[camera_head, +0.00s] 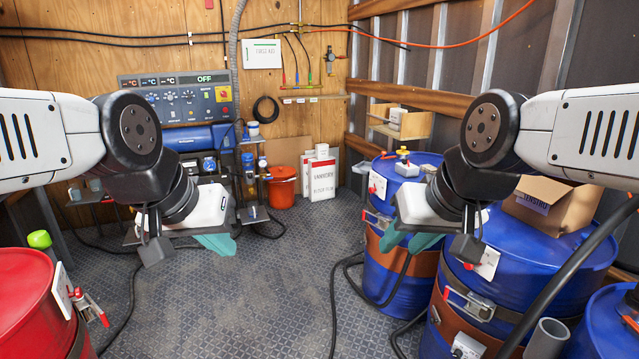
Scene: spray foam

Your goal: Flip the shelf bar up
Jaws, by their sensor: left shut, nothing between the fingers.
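A black shelf rack (253,172) holding bottles stands at the back, left of centre, beside the control panel. A small wooden wall shelf (412,127) with a box on it hangs on the right wall. I cannot single out a shelf bar on either one. My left gripper (216,244), with teal fingers, is shut and empty over the floor in front of the rack, and hides part of that area. My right gripper (421,243) hangs in front of the blue drums, and its finger gap cannot be made out. Neither gripper appears to touch a shelf.
A red drum (28,300) stands at the near left. An orange bucket (282,187) and white boxes stand at the back. The middle floor (262,300) is mostly clear apart from cables.

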